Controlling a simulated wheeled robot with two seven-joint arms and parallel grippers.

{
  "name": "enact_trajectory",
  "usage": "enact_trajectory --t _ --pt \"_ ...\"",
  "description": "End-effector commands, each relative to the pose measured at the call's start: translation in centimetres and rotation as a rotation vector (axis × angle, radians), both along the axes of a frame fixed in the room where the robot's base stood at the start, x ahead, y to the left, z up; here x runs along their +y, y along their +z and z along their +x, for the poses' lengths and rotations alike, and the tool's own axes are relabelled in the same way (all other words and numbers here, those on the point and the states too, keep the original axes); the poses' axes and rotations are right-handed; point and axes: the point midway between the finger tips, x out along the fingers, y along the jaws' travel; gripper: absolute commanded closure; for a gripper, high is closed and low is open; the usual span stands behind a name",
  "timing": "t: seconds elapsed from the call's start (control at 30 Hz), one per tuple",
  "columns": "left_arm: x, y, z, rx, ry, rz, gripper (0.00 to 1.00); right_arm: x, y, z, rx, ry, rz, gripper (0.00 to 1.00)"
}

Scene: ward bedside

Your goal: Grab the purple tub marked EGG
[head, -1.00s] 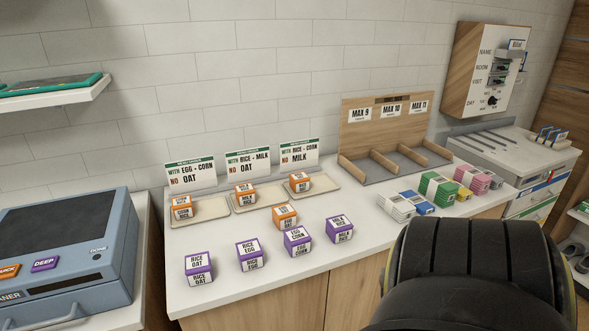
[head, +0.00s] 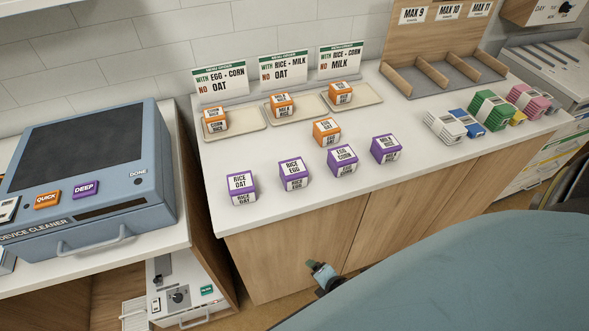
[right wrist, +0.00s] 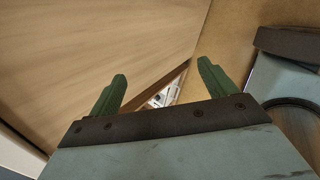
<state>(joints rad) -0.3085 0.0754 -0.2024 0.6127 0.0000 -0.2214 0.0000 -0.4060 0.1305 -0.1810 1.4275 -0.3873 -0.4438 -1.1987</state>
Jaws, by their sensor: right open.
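Several purple tubs stand in a row on the white counter. Two of them bear the word EGG: one reads RICE EGG (head: 293,174), the other EGG CORN (head: 342,161). The purple tub at the left reads RICE OAT (head: 242,188); the one at the right (head: 386,149) seems to read MILK RICE. My right gripper (head: 314,268) is below the counter edge, in front of the wooden cabinet, away from the tubs. In the right wrist view its green fingers (right wrist: 158,88) are apart with nothing between them. My left gripper is not in view.
An orange tub (head: 326,132) stands behind the purple row. Trays (head: 250,125) with orange tubs and order cards lie at the back. Coloured packs (head: 488,110) and a wooden divider (head: 440,80) are at the right. A blue device cleaner (head: 85,165) stands at the left.

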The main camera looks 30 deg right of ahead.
Motion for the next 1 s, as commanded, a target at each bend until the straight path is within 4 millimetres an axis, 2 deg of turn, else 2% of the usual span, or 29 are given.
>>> enact_trajectory --t 0.03,0.1,0.2,0.3,0.43,0.5,0.6,1.0 --pt "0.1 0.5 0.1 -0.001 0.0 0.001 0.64 -0.1 3.6 2.1 -0.06 0.118 -0.109 0.16" --pt "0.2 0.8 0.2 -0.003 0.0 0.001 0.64 -0.3 8.2 4.4 -0.127 0.273 -0.281 0.16" --pt "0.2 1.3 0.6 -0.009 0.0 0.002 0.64 -0.8 14.6 6.8 -0.2 0.449 -0.53 0.16" --pt "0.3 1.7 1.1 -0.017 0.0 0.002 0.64 -1.2 20.2 8.3 -0.247 0.568 -0.752 0.16" --pt "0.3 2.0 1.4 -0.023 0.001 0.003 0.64 -1.7 25.4 9.0 -0.271 0.654 -0.957 0.16" --pt "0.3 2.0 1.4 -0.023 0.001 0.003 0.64 -1.8 26.9 9.2 -0.273 0.677 -1.023 0.16" --pt "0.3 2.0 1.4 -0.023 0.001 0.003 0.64 -2.1 27.8 9.8 -0.274 0.693 -1.073 0.16" --pt "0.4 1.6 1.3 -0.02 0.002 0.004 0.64 -3.5 25.3 15.9 -0.274 0.697 -1.079 0.16"
